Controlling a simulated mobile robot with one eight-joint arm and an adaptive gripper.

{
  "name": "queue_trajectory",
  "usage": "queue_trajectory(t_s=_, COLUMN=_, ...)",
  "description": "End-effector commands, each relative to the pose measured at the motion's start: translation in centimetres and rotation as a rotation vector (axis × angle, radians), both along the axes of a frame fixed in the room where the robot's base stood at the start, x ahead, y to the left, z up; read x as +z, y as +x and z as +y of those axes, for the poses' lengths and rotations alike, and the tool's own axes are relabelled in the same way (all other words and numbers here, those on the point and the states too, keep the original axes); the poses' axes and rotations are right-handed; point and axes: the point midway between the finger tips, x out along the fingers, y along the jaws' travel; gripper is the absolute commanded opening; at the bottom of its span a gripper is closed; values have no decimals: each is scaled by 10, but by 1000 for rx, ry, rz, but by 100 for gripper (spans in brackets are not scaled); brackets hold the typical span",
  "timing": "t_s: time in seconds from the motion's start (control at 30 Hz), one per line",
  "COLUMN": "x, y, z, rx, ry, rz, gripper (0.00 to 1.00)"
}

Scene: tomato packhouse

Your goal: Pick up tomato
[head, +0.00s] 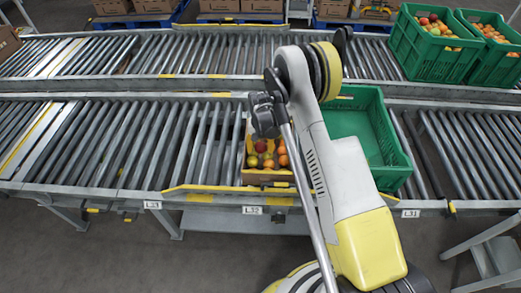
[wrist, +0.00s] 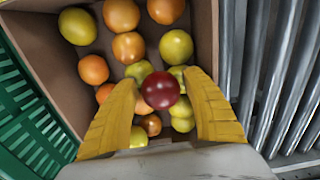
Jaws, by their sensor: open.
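A dark red tomato (wrist: 161,90) shows in the wrist view between the two yellow fingers of my gripper (wrist: 165,88). The fingers are open, one on each side of it; I cannot tell whether they touch it. Several orange and yellow-green tomatoes (wrist: 128,46) lie around and under it in a cardboard box (wrist: 50,48). In the head view the box (head: 268,179) stands on the near roller conveyor, with red, orange and green tomatoes inside. My arm hides part of the box, and the gripper's fingertips are not clear there.
A green crate (head: 395,150) that looks empty stands right of the box, partly behind my arm. The near roller conveyor (head: 130,145) is bare to the left. Green crates full of produce (head: 425,58) stand on the far conveyor at the right.

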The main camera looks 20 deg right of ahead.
Motion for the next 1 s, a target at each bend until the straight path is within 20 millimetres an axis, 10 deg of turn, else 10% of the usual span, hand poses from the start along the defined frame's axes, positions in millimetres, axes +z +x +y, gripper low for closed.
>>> queue_trajectory(t_s=0.2, x=2, y=0, z=0, rx=0, ry=0, rz=0, gripper=28)
queue_trajectory(t_s=0.63, x=7, y=0, z=0, rx=0, ry=0, rz=0, gripper=28)
queue_trajectory(t_s=1.0, x=60, y=-11, z=-19, rx=-3, ry=0, rz=0, gripper=28)
